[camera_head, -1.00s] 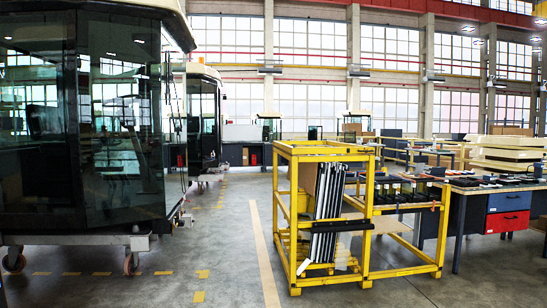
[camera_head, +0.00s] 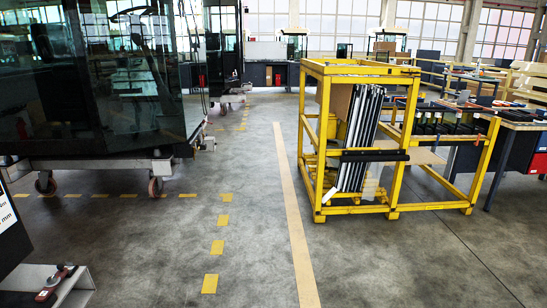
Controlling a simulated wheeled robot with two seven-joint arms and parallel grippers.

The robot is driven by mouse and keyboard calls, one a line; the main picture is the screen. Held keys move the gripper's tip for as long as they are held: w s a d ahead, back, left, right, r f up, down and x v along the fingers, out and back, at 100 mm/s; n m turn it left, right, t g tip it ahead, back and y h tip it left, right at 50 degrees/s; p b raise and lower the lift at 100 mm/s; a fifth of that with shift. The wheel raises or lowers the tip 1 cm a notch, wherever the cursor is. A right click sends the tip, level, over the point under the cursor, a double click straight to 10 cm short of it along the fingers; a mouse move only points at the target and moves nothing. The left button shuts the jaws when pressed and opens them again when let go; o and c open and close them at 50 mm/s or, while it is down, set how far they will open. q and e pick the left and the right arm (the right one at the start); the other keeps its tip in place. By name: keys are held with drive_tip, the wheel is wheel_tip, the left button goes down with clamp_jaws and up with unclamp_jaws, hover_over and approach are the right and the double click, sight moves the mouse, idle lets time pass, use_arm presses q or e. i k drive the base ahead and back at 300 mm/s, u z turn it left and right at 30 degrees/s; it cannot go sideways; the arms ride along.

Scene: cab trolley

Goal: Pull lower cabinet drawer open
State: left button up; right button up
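The workbench cabinet stands at the right edge of the head view, cut off by the frame. A sliver of its lower red drawer (camera_head: 539,163) shows, with a sliver of the blue drawer (camera_head: 543,142) above it. The drawer handles are out of view, and I cannot tell from this sliver whether the red drawer is shut. Neither of my grippers is in view.
A yellow frame rack (camera_head: 312,140) holding upright panels (camera_head: 360,140) stands between me and the bench. A glass cab on a wheeled trolley (camera_head: 100,165) stands at left. A grey bracket with a red part (camera_head: 55,283) is at the lower left. The middle floor is clear.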

sight(293, 74)
drive_tip(key=i, duration=11.6)
drive_tip(key=z, duration=0.3)
drive_tip(key=i, duration=7.75)
